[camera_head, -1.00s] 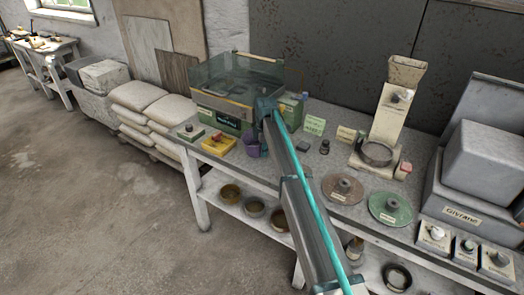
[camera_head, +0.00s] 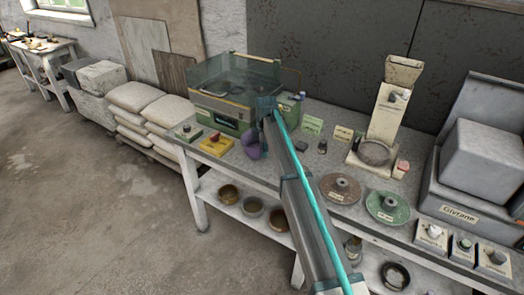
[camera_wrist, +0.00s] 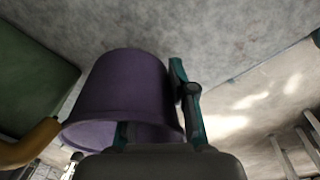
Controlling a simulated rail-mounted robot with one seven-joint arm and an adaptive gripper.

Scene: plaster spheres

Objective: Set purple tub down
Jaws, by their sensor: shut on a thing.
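The purple tub (camera_head: 251,146) is at the bench's left part, in front of the green machine, and looks tilted in the head view. It also shows large in the wrist view (camera_wrist: 120,88), its rim towards my gripper. My gripper (camera_wrist: 160,112) is shut on the tub's wall, with one teal finger outside on the right and the other partly seen at the rim. I cannot tell whether the tub's base touches the bench top (camera_head: 310,165).
A yellow tray (camera_head: 216,145) and a small green-based box with a knob (camera_head: 189,133) lie left of the tub. The green machine (camera_head: 225,112) with a clear guard stands behind. A small dark jar (camera_head: 322,147) and two discs (camera_head: 340,187) are to the right.

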